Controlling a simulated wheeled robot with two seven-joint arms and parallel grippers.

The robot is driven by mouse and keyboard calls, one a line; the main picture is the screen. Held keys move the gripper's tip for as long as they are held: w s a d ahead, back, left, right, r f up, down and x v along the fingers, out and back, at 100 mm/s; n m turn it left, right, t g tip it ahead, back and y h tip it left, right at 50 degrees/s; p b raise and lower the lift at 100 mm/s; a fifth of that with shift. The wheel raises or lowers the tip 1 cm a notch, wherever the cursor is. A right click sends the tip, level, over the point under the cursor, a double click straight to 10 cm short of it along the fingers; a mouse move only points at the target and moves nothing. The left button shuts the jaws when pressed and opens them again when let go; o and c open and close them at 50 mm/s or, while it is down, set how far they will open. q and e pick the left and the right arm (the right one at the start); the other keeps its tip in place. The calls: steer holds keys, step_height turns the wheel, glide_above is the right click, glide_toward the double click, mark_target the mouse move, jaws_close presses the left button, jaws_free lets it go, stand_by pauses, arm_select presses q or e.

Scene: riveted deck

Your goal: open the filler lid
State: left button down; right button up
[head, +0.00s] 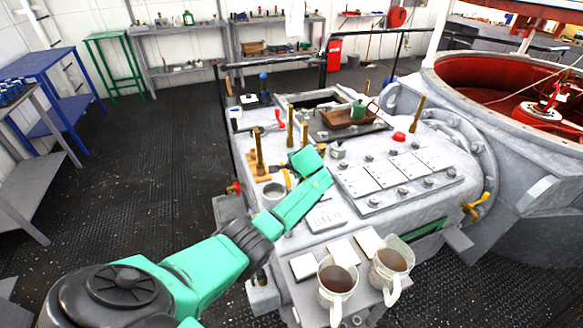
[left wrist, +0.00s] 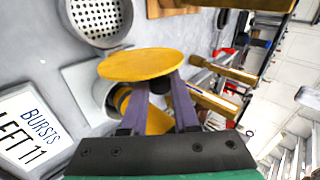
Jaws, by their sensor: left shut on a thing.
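In the left wrist view a flat round yellow disc (left wrist: 140,64) lies across my left fingertips (left wrist: 162,84). A yellow stem or rod (left wrist: 155,117) shows between the two purple fingers, and they are shut on this yellow piece, which looks like the filler lid or its handle. A grey round neck (left wrist: 104,96) sits beside the disc; its mouth is mostly hidden. In the head view the yellow piece (head: 287,178) shows as a sliver left of my green wrist, which hides the fingers. My right gripper is in neither view.
A round strainer (left wrist: 95,15) sits beside the lid. Brass levers (head: 259,155) rise behind it. A "BURSTS LEFT 11" plate (left wrist: 30,130) lies near the gripper. Two glass mugs of brown liquid (head: 338,277) (head: 390,260) stand at the front edge. Dark floor on the left is open.

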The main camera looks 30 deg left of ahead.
arm_select(q)
steer(key=c, duration=0.7)
jaws_free()
steer(key=shift+o, duration=0.2)
steer(key=p+v, duration=0.1)
steer(key=v, duration=1.3)
steer(key=shift+s+d, duration=0.15)
steer(key=shift+d, duration=0.05)
